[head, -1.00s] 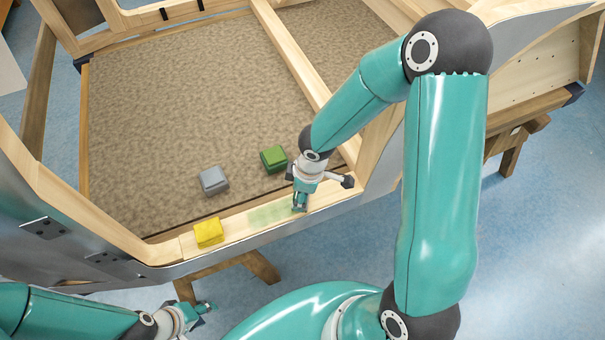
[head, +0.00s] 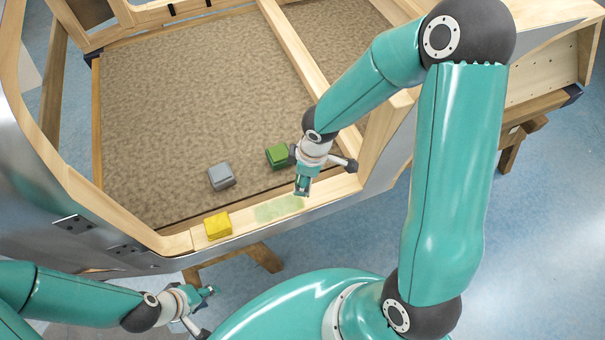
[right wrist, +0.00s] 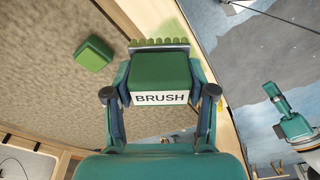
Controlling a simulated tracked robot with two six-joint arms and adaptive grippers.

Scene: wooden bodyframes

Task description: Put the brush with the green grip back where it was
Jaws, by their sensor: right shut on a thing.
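My right gripper (right wrist: 160,105) is shut on the brush with the green grip (right wrist: 162,77). Its white label reads BRUSH, and its light green bristles point away from the gripper. In the head view my right gripper (head: 302,188) is just above the front wooden beam (head: 335,187), by the right end of a pale green patch (head: 278,208); the brush is hard to make out there. A gap between bristles and beam cannot be judged. My left gripper (head: 208,291) is low at the left, outside the frame; its jaws are too small to read.
A green block (head: 278,156) and a grey block (head: 221,177) lie on the brown panel (head: 190,110) behind the beam. A yellow block (head: 217,225) sits on the beam left of the patch. A wooden crossbar (head: 305,75) runs back to the right of the green block.

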